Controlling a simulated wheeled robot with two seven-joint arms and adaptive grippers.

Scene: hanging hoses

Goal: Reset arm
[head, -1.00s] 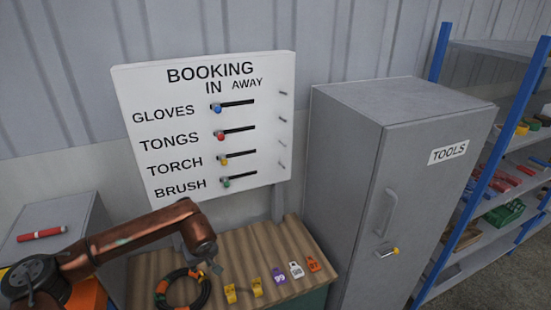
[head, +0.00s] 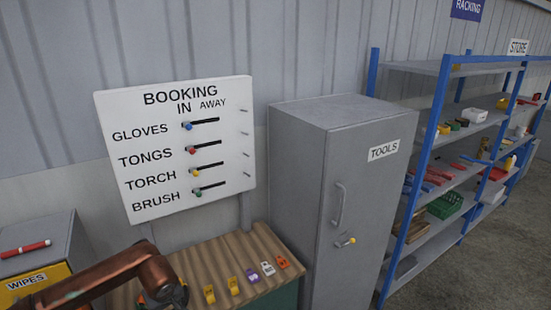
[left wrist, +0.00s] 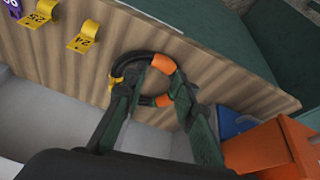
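My left arm (head: 120,278) comes in at the bottom left of the head view, over the left part of the wooden bench. My left gripper (left wrist: 163,85) shows in the left wrist view with its two dark green fingers spread apart. A coiled black hose with orange and yellow bands (left wrist: 162,66) lies on the bench beyond and between the fingers; I cannot tell whether they touch it. In the head view the coil is mostly hidden by my arm. My right gripper is not in view.
The bench (head: 232,250) carries yellow, purple, white and orange tags. A booking board (head: 180,150) stands behind it. A grey tools cabinet (head: 335,200) and blue racking (head: 430,150) are to the right. A wipes box (head: 40,280) is at left. An orange box (left wrist: 262,148) shows in the wrist view.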

